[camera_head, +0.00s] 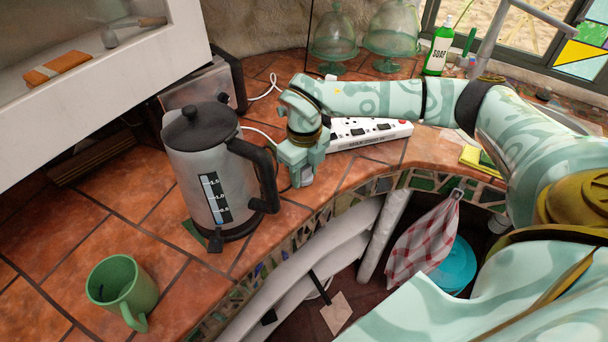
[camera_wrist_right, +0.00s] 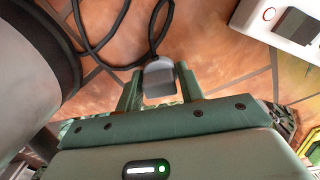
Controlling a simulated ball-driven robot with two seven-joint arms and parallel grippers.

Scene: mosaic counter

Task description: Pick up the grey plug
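The grey plug (camera_wrist_right: 160,80) is between the two fingers of my right gripper (camera_wrist_right: 160,88) in the right wrist view. The fingers are close together, one on each side of the plug, and appear to touch it. A dark cord (camera_wrist_right: 154,30) leaves the plug and loops over the tiled counter. In the head view, my right gripper (camera_head: 301,178) points down at the counter, just right of the kettle, and hides the plug. My left gripper is not in view.
The kettle (camera_head: 205,165) stands close beside my right gripper. A white power strip (camera_head: 372,133) lies behind it on the right. A green mug (camera_head: 122,288) stands at the front left. The counter's curved mosaic edge (camera_head: 330,212) is near. Bare tiles lie left of the kettle.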

